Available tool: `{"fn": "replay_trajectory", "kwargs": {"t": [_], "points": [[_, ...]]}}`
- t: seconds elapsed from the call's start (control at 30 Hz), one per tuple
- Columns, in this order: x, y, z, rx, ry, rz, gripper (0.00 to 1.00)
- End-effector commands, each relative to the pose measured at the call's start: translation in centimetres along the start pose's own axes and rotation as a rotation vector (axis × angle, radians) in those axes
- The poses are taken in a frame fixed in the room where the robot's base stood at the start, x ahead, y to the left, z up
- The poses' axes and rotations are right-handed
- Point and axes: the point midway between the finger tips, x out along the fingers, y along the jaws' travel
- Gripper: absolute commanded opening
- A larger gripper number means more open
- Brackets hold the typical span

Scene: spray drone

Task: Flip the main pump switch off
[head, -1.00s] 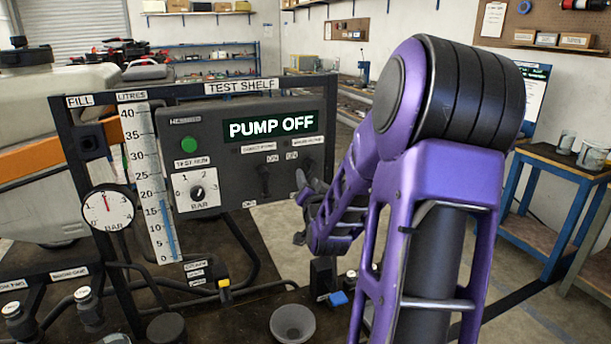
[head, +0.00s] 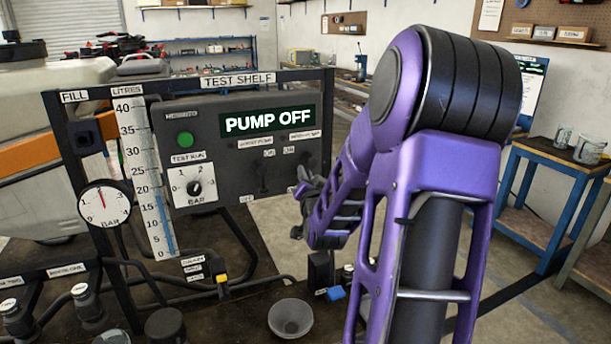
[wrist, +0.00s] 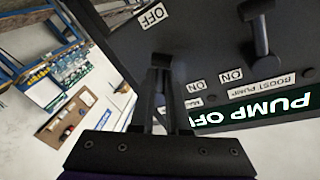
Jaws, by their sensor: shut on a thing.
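The dark control panel (head: 215,150) has a lit display (head: 268,121) reading "PUMP OFF". My gripper (head: 300,188) is at the panel's lower right, over the main pump switch. In the wrist view my gripper (wrist: 162,62) is shut on the main pump switch's lever, below the "OFF" label (wrist: 153,16); the fingers hide most of the lever. The boost pump switch (wrist: 262,35) is beside it, apart from my fingers, its lever lying on the side away from its "ON" label. It also shows in the head view (head: 262,180).
A green button (head: 185,139) and a test dial (head: 194,188) are on the panel's left. A pressure gauge (head: 104,205) and a litre scale (head: 147,180) stand left of it. A grey funnel (head: 290,318) and hoses lie below. A blue workbench (head: 560,190) is at right.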

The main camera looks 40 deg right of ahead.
Motion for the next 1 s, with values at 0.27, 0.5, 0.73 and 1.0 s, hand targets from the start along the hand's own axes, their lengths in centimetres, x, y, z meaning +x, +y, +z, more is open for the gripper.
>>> {"fn": "replay_trajectory", "kwargs": {"t": [0.27, 0.5, 0.73, 1.0], "points": [[0.1, 0.5, 0.5, -0.082, 0.019, -0.014, 0.00], [0.2, 1.2, 0.6, -0.246, 0.054, -0.038, 0.00], [0.3, 1.5, 0.1, -0.412, 0.085, -0.060, 0.00], [0.5, 1.8, -0.3, -0.555, 0.112, -0.078, 0.00]]}}
